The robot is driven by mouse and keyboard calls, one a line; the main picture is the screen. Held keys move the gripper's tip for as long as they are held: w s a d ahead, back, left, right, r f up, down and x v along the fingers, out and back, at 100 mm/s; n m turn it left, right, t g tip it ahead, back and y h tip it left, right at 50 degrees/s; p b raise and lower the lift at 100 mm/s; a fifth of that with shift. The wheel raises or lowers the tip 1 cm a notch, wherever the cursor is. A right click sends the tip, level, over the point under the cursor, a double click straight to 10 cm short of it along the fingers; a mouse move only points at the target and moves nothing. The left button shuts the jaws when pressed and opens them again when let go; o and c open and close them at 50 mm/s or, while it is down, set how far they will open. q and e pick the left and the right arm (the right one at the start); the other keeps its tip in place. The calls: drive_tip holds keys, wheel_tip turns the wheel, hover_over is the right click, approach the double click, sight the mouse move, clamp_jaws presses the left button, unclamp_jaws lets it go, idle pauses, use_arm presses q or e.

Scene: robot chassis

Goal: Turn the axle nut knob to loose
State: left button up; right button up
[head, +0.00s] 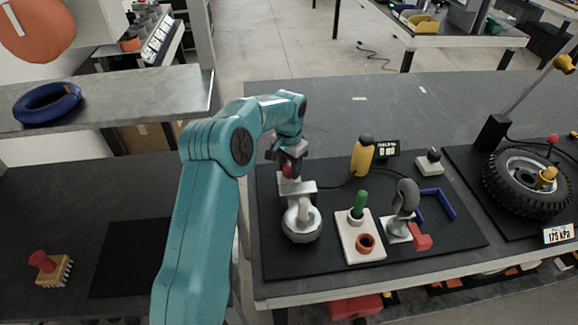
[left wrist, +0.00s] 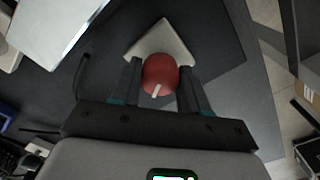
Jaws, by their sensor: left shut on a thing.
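The axle nut knob (head: 288,171) is red and round, on a pale fixture (head: 297,187) with a metal hub at the left of the black mat. In the left wrist view the knob (left wrist: 160,74) shows a white pointer mark on its lower left, towards the gripper body. My left gripper (head: 288,160) reaches it from behind and above. In the left wrist view its two dark fingers (left wrist: 160,84) stand on either side of the knob, shut on it. Any loose or tight marking is not readable. My right gripper is in neither view.
A tyred wheel (head: 505,190) lies at the right.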

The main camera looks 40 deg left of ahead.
sight(289, 167)
use_arm(q)
drive_tip(key=n, duration=0.6)
drive_tip(key=shift+w+r+n, duration=0.1)
drive_tip(key=shift+r+n, duration=0.1)
drive_tip(key=shift+n, duration=0.1)
drive_tip(key=n, duration=0.5)
drive_tip(key=shift+a+b, duration=0.1)
drive_tip(key=shift+b, duration=0.2)
drive_tip(key=shift+r+n, duration=0.1)
drive_tip(key=shift+n, duration=0.3)
drive_tip(key=o, duration=1)
drive_tip(key=shift+o, duration=0.2)
drive_tip(key=shift+r, duration=0.25)
wheel_tip(289, 167, up, 16)
drive_tip(key=p, duration=0.1)
drive_tip(key=shift+f+p, duration=0.15)
drive_tip(key=shift+p, duration=0.25)
